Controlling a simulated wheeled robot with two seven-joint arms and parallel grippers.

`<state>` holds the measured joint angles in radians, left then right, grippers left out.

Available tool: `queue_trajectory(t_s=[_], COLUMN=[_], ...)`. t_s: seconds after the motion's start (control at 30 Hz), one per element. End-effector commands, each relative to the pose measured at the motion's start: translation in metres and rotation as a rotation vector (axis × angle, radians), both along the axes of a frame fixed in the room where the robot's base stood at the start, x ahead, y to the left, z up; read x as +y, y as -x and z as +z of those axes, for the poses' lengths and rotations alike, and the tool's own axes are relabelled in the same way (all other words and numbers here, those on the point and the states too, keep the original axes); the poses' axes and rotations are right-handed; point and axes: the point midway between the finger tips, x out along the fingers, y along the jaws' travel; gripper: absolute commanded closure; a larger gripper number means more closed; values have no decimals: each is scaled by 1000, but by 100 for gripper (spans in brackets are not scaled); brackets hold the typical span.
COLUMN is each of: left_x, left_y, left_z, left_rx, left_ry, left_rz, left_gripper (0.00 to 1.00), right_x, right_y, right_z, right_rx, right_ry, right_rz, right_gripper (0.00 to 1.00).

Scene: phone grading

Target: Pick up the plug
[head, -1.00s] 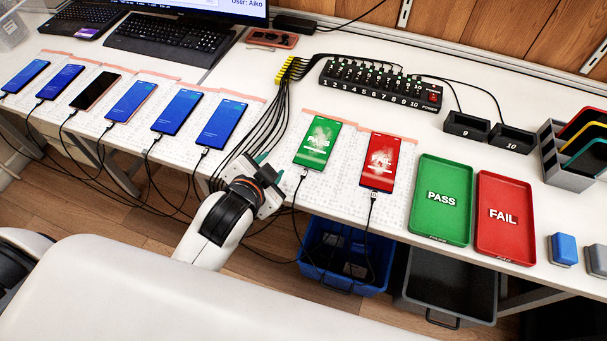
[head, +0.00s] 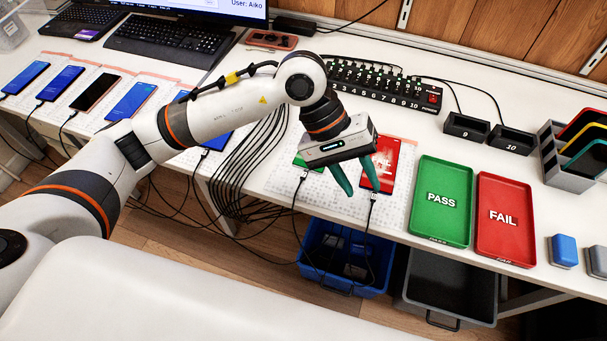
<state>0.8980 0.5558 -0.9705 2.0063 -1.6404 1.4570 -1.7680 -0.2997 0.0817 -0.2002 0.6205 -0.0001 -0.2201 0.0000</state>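A white cable plug (head: 373,195) sits at the bottom edge of the phone with the red screen (head: 388,160). Another plug (head: 304,172) sits at the lower edge of the phone with the green screen (head: 299,161), which is mostly hidden behind my gripper. My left gripper (head: 361,192) is open, its two green fingers pointing down over the phones' lower ends. One finger is close to the red phone's plug; I cannot tell whether it touches. Nothing shows between the fingers. My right gripper is not in view.
A green PASS tray (head: 442,226) and a red FAIL tray (head: 504,247) lie to the right. A black numbered charging hub (head: 425,107) stands behind. Black cables hang over the front edge above a blue bin (head: 318,238). Several blue-screen phones (head: 62,82) lie left.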

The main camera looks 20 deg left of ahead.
Motion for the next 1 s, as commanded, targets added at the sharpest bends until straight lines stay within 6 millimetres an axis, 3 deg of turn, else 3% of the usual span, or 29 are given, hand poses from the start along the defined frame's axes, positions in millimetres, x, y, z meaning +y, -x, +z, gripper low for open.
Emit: queue_trajectory(t_s=[0.03,0.1,0.2,0.3,0.7,1.0], left_x=[25,58,93,111,117,117], left_y=[-16,-32,-49,-56,-57,-60], left_z=[-5,-9,-7,-6,-64,-91], left_rx=[-83,-161,-221,-243,-243,-240], left_ry=[-133,-298,-466,-555,-580,-580], left_rz=[-45,-102,-154,-179,-189,-187], left_gripper=[63,63,63,63,63,63], right_x=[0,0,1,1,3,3], right_y=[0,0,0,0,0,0], right_z=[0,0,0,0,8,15], right_rx=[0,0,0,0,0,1], right_ry=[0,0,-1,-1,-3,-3], right_rz=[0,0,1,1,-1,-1], right_gripper=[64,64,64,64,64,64])
